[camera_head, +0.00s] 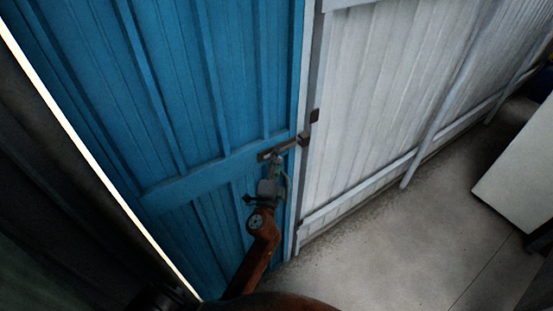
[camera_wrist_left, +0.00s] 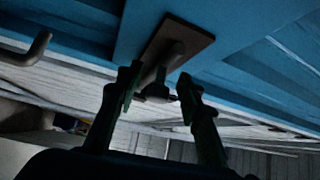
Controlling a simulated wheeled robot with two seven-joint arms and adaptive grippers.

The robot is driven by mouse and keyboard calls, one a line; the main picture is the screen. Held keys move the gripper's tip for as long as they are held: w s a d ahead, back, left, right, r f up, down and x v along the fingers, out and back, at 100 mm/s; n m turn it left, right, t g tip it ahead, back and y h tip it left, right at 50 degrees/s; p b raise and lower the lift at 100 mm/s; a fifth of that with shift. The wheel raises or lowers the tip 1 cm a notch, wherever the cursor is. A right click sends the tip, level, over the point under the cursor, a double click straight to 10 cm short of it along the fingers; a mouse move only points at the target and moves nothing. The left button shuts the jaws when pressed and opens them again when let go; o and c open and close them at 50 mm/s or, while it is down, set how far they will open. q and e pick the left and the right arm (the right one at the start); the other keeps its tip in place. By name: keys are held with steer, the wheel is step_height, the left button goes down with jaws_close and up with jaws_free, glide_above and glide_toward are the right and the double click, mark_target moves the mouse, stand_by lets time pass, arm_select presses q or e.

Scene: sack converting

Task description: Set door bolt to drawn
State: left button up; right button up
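The blue door (camera_head: 185,90) carries a door bolt (camera_head: 277,150), a brownish plate with a bar, near its right edge. The bar reaches right toward a dark bracket (camera_head: 304,139) at the door's edge. My left gripper (camera_head: 277,160) is just below the bolt. In the left wrist view the bolt's plate (camera_wrist_left: 186,40) is on the blue door, and a short bolt handle (camera_wrist_left: 157,88) hangs between my left gripper's two fingers. The fingers are apart, one on each side of it; firm contact cannot be made out. My right gripper is not in view.
A white ribbed wall (camera_head: 365,85) with rails stands right of the door. A dark bracket (camera_head: 314,115) sits on the frame above the bolt. A white-topped table (camera_head: 525,165) stands at the right. The grey floor (camera_head: 400,240) between is clear.

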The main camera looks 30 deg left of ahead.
arm_select(q)
steer(key=shift+w, duration=0.1)
steer(key=v, duration=0.7)
steer(key=shift+s, duration=0.3)
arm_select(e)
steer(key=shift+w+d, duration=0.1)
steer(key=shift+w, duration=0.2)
